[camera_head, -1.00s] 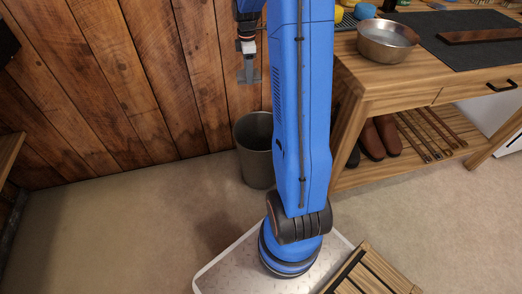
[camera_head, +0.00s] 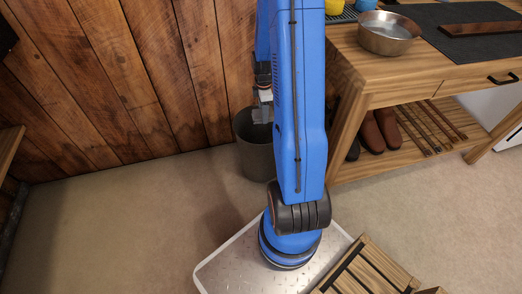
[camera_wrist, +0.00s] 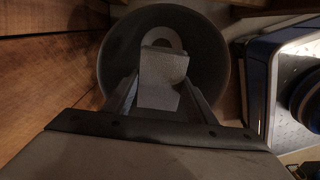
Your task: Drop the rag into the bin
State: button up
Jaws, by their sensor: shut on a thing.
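The bin (camera_head: 255,160) is a dark grey round bucket on the floor by the wooden wall, partly hidden behind my blue arm. My gripper (camera_head: 263,112) is low at the bin's mouth in the head view. In the wrist view, my gripper (camera_wrist: 160,95) is shut on a pale grey rag (camera_wrist: 162,78), with the round bin (camera_wrist: 222,62) behind it. The rag appears inside the bin's rim outline there. How deep it sits cannot be told. In the head view my arm and gripper hide most of the rag.
A wooden workbench (camera_head: 350,62) stands right of the bin, with a metal bowl (camera_head: 388,33) and a dark mat (camera_head: 440,25) on top. Brown boots (camera_head: 373,137) sit on its lower shelf. The floor (camera_head: 130,215) left of the bin is clear.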

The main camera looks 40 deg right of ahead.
jog(key=shift+f, duration=1.2)
jog(key=o, duration=1.1)
jog(key=shift+r, duration=8.7)
